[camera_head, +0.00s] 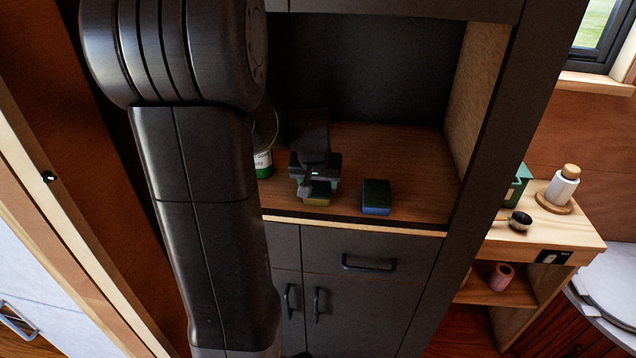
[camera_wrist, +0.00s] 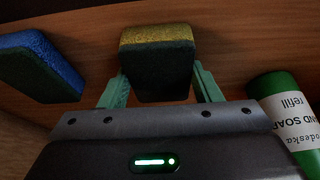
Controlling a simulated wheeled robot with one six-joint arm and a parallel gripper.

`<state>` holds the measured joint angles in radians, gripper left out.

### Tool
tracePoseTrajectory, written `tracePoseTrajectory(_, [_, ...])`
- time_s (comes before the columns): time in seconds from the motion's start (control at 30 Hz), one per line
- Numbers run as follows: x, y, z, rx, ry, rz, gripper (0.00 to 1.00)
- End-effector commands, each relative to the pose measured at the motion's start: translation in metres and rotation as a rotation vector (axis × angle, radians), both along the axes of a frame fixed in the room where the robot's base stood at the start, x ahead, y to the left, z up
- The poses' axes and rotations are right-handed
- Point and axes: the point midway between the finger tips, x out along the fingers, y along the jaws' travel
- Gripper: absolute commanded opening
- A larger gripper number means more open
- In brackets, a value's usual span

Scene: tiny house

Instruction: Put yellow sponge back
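The yellow sponge (camera_head: 317,200) has a yellow layer and a dark layer. In the head view it is low under my gripper (camera_head: 318,186), at the front of the wooden shelf (camera_head: 415,165). Whether it rests on the shelf or is just above it is hard to tell. In the wrist view the green fingers of my gripper (camera_wrist: 160,88) lie close along both sides of the yellow sponge (camera_wrist: 158,65), with no clear gap. My gripper appears shut on it. A blue sponge with a dark top (camera_head: 376,197) lies to its right, and shows at left in the wrist view (camera_wrist: 42,62).
A soap refill bottle (camera_head: 263,164) stands left of my gripper, partly hidden by my arm; the wrist view shows it at right (camera_wrist: 290,112). The cabinet side wall (camera_head: 480,85) bounds the shelf at right. Bare shelf lies behind and right of the blue sponge.

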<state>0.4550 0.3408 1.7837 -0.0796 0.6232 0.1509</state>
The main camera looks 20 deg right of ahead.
Motion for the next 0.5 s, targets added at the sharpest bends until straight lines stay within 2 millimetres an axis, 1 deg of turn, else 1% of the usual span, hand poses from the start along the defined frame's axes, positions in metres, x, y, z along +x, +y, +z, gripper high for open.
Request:
tracePoseTrajectory(0.03, [0.0000, 0.0000, -0.0004, 0.000, 0.000, 0.000, 0.65])
tracePoseTrajectory(0.1, [-0.0001, 0.0000, -0.0004, 0.000, 0.000, 0.000, 0.79])
tracePoseTrajectory(0.37, [0.0000, 0.0000, 0.0000, 0.000, 0.000, 0.000, 0.79])
tracePoseTrajectory(0.5, [-0.0002, 0.0002, 0.0055, 0.000, 0.000, 0.000, 0.79])
